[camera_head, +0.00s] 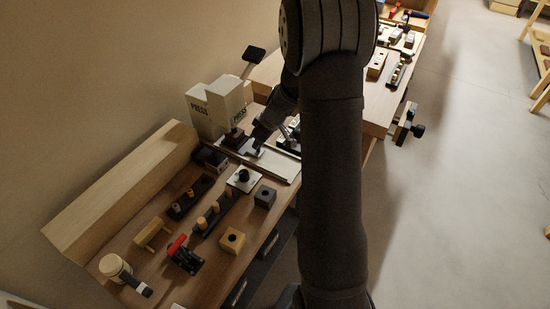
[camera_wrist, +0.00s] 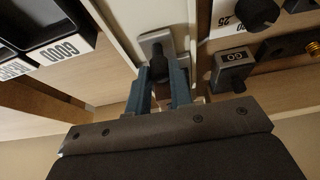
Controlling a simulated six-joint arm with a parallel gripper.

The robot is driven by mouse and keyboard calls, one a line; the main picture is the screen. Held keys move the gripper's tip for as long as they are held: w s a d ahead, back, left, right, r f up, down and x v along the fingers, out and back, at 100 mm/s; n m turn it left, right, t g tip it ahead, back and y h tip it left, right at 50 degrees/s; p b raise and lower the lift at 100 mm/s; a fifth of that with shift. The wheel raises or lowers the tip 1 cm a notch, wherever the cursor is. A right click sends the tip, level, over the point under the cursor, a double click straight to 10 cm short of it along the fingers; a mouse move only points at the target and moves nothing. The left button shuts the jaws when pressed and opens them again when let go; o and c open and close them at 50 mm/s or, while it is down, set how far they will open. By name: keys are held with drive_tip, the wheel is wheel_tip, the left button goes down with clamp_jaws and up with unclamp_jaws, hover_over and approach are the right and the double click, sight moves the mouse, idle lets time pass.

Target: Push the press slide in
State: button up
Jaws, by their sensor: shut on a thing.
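The press (camera_head: 215,105) is a pale block with PRESS lettering and a black-ended lever at the back of the bench. In front of it, a pale slide track (camera_head: 280,167) runs out across the bench. The press slide is a small grey metal plate (camera_wrist: 154,42) with a dark upright knob (camera_wrist: 158,66), seen in the wrist view. My gripper (camera_wrist: 160,82) has its two blue-grey fingers on either side of this knob, shut on it.
A white plate with a black knob (camera_head: 243,177), dark blocks (camera_head: 265,196), a red-handled clamp (camera_head: 180,250) and a mallet (camera_head: 118,270) lie toward the front left. In the wrist view a GOOD-labelled black bin (camera_wrist: 45,25) is left and a GO gauge (camera_wrist: 232,68) right.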

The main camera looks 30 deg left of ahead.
drive_tip(key=shift+a+r, duration=0.1)
drive_tip(key=shift+a, duration=0.1)
drive_tip(key=o, duration=0.7)
drive_tip(key=shift+d, duration=0.1)
drive_tip(key=shift+v, duration=3.4)
drive_tip(key=shift+x, duration=3.45)
drive_tip(key=shift+d, duration=0.1)
